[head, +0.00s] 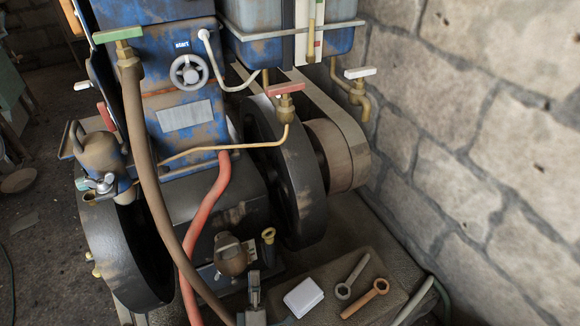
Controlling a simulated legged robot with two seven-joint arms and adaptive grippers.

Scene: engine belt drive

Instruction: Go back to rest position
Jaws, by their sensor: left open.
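A blue, rust-worn engine (185,118) stands in the middle of the head view, with a black flywheel (285,175) on its right side. A pale belt (325,105) runs down around a brown pulley (335,155) next to the flywheel. My right gripper is out of view.
A white block (303,297), a grey wrench (352,277) and a brown wrench (365,299) lie on a board at the lower right. A red hose (205,225) and a brown hose (148,175) hang in front of the engine. A stone wall (480,130) closes the right side.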

